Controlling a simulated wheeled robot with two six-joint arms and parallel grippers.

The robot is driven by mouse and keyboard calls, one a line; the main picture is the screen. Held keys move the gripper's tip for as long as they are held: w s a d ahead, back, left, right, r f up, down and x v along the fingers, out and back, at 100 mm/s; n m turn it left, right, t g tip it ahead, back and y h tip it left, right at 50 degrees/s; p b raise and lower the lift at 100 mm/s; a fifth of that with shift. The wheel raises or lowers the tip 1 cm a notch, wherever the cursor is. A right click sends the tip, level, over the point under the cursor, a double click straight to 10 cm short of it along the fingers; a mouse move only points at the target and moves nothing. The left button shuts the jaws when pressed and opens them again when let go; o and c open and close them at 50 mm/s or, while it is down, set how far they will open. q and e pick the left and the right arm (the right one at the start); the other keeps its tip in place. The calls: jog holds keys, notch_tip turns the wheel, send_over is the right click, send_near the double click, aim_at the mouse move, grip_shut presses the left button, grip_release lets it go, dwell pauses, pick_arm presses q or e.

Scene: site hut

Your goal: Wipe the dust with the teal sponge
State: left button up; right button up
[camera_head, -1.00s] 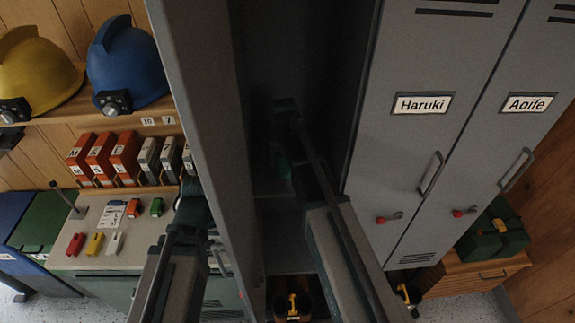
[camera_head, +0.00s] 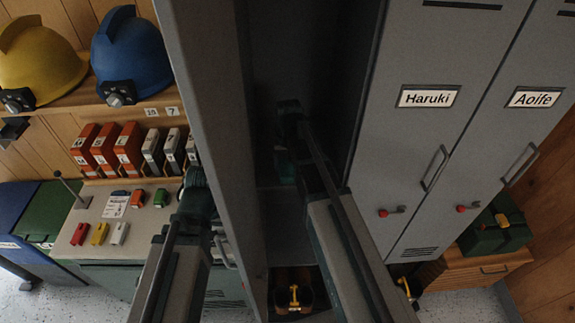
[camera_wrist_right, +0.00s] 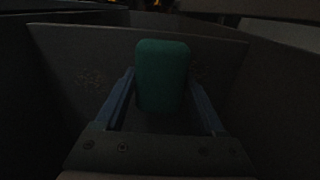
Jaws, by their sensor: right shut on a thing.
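The teal sponge (camera_wrist_right: 162,75) is upright between the two fingers of my right gripper (camera_wrist_right: 162,88) in the right wrist view. The gripper is shut on it. Faint brownish dust specks (camera_wrist_right: 90,78) show on the dark grey surface left of the sponge, with fainter ones to its right. Whether the sponge touches that surface I cannot tell. In the head view my right arm reaches into the dark open locker (camera_head: 284,215), and the sponge shows dimly there (camera_head: 285,166). My left arm is outside the locker, left of its grey door or side panel; its fingers are not clear.
The grey panel (camera_head: 205,110) stands between my arms. The closed Haruki locker (camera_head: 415,150) is close on the right. A worktop (camera_head: 95,255) with small coloured blocks, and helmets (camera_head: 130,60) on a shelf, are at left.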

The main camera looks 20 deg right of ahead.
aim_at(280, 174)
jog(key=shift+s+a+f, duration=0.1)
jog(key=shift+s+a, duration=0.1)
jog(key=shift+s, duration=0.55)
jog(key=shift+s+a, duration=0.15)
jog(key=shift+s, duration=0.55)
jog(key=shift+a, duration=0.1)
jog(key=shift+w+a, duration=0.25)
jog(key=shift+a, duration=0.4)
jog(key=shift+w+a, duration=0.2)
jog(key=shift+a, duration=0.4)
jog(key=shift+d, duration=0.1)
jog(key=shift+w+d, duration=0.25)
jog(key=shift+w, duration=0.65)
jog(key=shift+w+d, duration=0.2)
jog(key=shift+w, duration=0.65)
jog(key=shift+w, duration=0.1)
